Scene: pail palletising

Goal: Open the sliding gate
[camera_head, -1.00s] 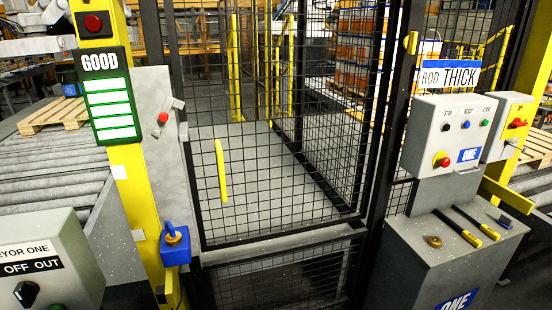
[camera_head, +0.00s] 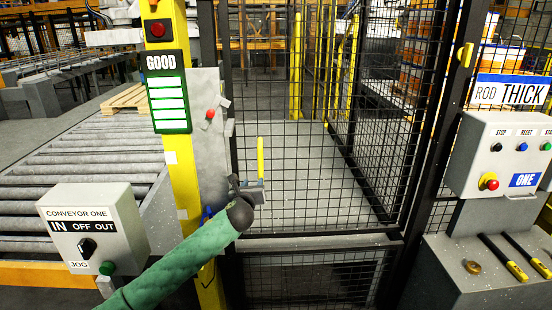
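The sliding gate (camera_head: 300,190) is a black-framed wire mesh panel in the middle of the head view. Its left edge stands close beside the post with the grey plate, and the mesh fills the doorway. An upright yellow handle (camera_head: 260,152) is on the gate's left part. My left gripper (camera_head: 254,186) is at the lower end of this handle, at the end of my green-sleeved arm. The fingers are small and overlap the handle, so I cannot tell whether they are closed around it. My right gripper is not in view.
A yellow post (camera_head: 181,190) with a green GOOD display (camera_head: 168,92) stands left of the gate. A conveyor control box (camera_head: 92,228) and roller conveyor (camera_head: 75,160) are further left. A control panel (camera_head: 500,155) and a grey cabinet (camera_head: 450,275) stand right.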

